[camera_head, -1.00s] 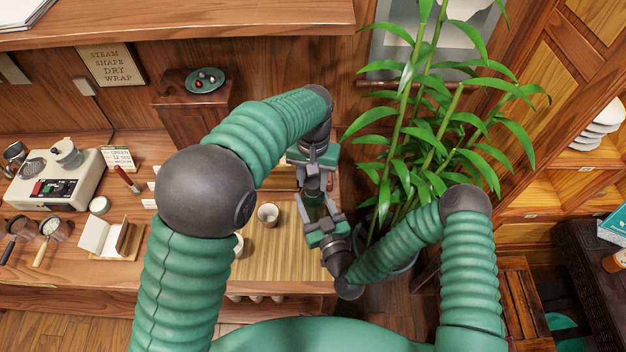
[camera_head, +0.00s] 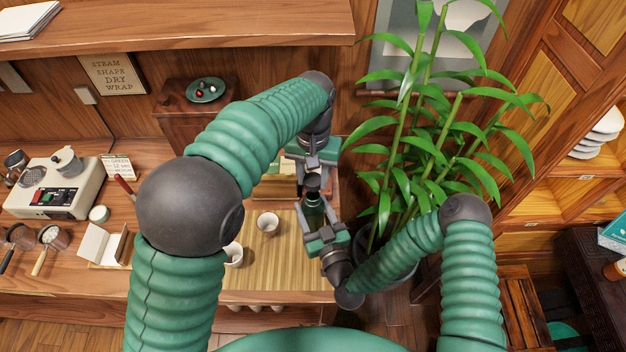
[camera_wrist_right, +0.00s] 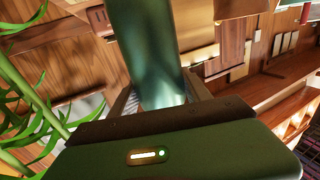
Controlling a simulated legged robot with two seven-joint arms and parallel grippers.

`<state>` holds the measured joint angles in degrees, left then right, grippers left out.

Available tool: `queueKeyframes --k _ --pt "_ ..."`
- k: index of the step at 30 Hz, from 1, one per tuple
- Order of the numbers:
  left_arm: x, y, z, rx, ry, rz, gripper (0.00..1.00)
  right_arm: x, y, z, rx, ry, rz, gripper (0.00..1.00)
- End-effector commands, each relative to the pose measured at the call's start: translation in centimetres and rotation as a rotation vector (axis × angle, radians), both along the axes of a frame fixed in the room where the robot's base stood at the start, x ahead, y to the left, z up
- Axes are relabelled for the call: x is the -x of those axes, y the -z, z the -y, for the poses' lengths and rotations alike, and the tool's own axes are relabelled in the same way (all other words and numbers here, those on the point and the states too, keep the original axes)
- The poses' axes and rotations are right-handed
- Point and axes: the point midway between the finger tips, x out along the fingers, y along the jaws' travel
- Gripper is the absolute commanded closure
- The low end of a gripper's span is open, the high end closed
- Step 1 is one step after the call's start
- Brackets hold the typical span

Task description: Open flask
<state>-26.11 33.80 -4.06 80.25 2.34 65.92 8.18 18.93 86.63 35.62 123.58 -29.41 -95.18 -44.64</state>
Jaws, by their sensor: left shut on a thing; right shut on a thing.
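The green flask (camera_head: 314,214) is held upright or slightly tilted above the right part of the bamboo mat. My right gripper (camera_head: 322,232) is shut on its body from the front. The green flask body also fills the upper middle of the right wrist view (camera_wrist_right: 155,50), between the fingers. My left gripper (camera_head: 312,172) comes from above and behind and is shut on the dark cap (camera_head: 312,184) at the flask's top. I cannot tell whether the cap is apart from the neck.
The bamboo mat (camera_head: 262,270) carries two small cups, one at its back (camera_head: 267,223) and one at its left (camera_head: 233,254). A leafy potted plant (camera_head: 425,130) stands close on the right of the grippers. A wooden shelf (camera_head: 200,25) overhangs the back.

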Motion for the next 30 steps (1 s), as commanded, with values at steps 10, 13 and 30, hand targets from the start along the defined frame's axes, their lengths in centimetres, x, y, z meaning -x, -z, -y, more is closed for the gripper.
queueKeyframes --k 10,13,30 --pt "0.0 0.1 0.0 0.000 -0.001 0.000 1.00 0.0 0.0 0.0 0.000 0.000 -0.001 0.19" --pt "0.0 0.0 0.0 0.000 -0.001 0.000 1.00 0.1 0.0 0.0 0.000 0.000 -0.001 0.19" --pt "0.0 2.0 0.0 0.000 -0.001 0.000 1.00 8.5 0.5 3.2 0.000 -0.002 -0.005 0.19"
